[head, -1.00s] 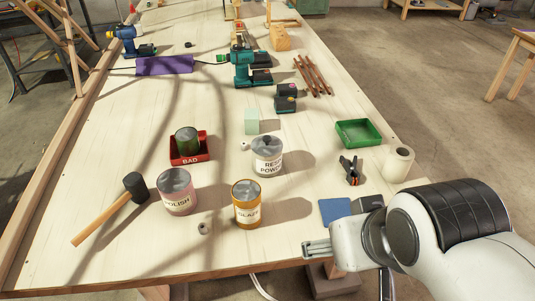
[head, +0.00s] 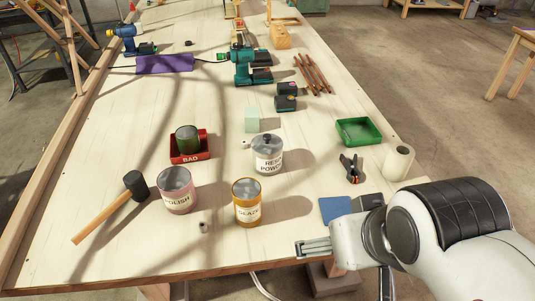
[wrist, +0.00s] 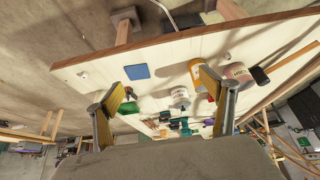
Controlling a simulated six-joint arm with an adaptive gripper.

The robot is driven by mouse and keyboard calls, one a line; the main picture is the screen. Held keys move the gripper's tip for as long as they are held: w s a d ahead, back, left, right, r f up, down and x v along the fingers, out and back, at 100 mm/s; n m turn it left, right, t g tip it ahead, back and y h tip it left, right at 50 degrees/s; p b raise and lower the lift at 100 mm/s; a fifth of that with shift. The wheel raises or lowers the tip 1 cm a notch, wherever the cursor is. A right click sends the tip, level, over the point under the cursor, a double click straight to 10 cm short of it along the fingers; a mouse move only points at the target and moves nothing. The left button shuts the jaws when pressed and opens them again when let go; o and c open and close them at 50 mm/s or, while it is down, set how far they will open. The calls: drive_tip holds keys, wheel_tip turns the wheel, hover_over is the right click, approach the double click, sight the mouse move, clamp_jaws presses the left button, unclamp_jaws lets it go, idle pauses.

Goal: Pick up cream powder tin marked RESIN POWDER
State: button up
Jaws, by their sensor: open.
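The cream powder tin (head: 267,155), with a label reading "RE… POW…", stands upright in the middle of the bench. A small light knob shows at its left side. It also shows in the wrist view (wrist: 180,94), beyond my fingers. My gripper (head: 301,249) is at the bench's front edge, well nearer and to the right of the tin, apart from it. In the wrist view my gripper (wrist: 166,92) has its two fingers spread wide with nothing held between them.
An orange GLAZE tin (head: 247,203) and a pink POLISH tin (head: 177,190) stand nearer. A red BAD tray (head: 190,158) holds a green tin. A mint block (head: 252,121) stands behind; a clamp (head: 351,168), green tray (head: 373,130) and white roll (head: 398,162) lie right.

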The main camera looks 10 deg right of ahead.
drive_tip(key=shift+w, duration=0.1)
drive_tip(key=w+d+t+h, duration=0.2)
drive_tip(key=w+d, duration=0.3)
drive_tip(key=w, duration=0.8)
drive_tip(key=n+t+y, duration=0.3)
drive_tip(key=n+t, duration=0.1)
hover_over(277, 157)
drive_tip(key=s+d, duration=0.5)
drive_tip(key=d, duration=0.2)
wheel_tip(277, 157, down, 7)
drive_tip(key=w+a+f+y, duration=0.1)
drive_tip(key=f, duration=0.1)
drive_tip(key=w+a+f+n+y, duration=0.1)
drive_tip(key=a+f+y, duration=0.2)
drive_tip(key=f, duration=0.1)
drive_tip(key=shift+w+a+f+n, duration=0.2)
drive_tip(key=shift+w+f+n, duration=0.05)
drive_tip(key=shift+w+n, duration=0.15)
drive_tip(key=shift+a+f+y, duration=0.65)
drive_tip(key=shift+a+y, duration=0.05)
drive_tip(key=shift+y, duration=0.2)
drive_tip(key=shift+x, duration=1.25)
drive_tip(key=shift+w, duration=0.1)
